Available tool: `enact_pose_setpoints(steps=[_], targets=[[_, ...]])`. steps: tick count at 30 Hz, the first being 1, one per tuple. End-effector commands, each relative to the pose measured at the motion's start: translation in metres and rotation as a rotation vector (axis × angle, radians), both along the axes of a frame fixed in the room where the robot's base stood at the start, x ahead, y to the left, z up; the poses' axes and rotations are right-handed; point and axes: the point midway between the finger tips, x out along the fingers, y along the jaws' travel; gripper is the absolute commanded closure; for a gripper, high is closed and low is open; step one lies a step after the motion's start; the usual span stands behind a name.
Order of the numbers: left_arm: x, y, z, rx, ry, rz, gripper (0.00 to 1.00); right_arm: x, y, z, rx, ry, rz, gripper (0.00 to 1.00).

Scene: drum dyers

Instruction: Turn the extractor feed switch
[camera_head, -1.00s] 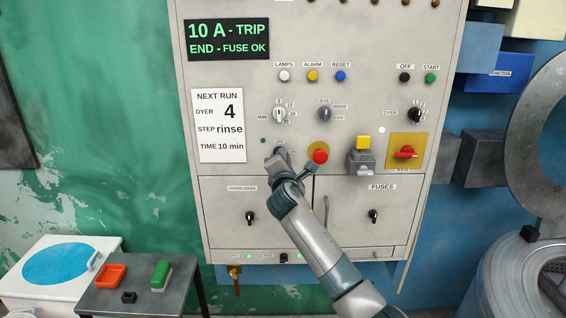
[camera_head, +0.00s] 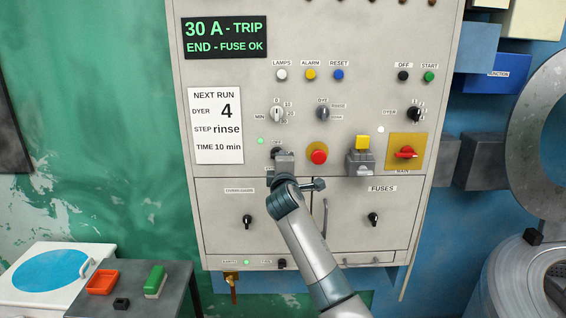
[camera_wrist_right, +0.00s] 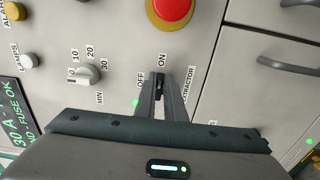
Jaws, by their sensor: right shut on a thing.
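The extractor feed switch (camera_wrist_right: 160,84) is a small dark knob on the grey control panel (camera_head: 230,60). In the right wrist view it sits between the OFF and ON labels, with part of an EXTRACTOR label beside it. My right gripper (camera_wrist_right: 161,97) is shut on the knob, one finger on each side. The fingers hide much of the knob, so its exact pointing is hard to tell. In the head view the gripper (camera_head: 281,158) covers most of the switch. A small green lamp (camera_head: 260,141) beside it is lit. My left gripper is not in view.
A red button (camera_head: 317,152) is close to the right of the gripper. The timer knob (camera_head: 277,114) is just above. A yellow-topped box (camera_head: 361,158) and red main switch (camera_head: 406,153) are farther right. The display (camera_head: 225,38) reads 30 A - TRIP, END - FUSE OK.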

Motion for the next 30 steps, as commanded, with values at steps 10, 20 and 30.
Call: enact_pose_setpoints(steps=[10,20,30], targets=[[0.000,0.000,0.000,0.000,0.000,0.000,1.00,0.000,0.000,-0.003,0.003,0.005,-0.001,0.83],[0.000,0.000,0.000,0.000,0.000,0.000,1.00,0.000,0.000,-0.001,0.001,0.002,0.000,0.72],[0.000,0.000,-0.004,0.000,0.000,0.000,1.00,-0.012,0.000,-0.001,0.001,0.000,-0.001,0.72]])
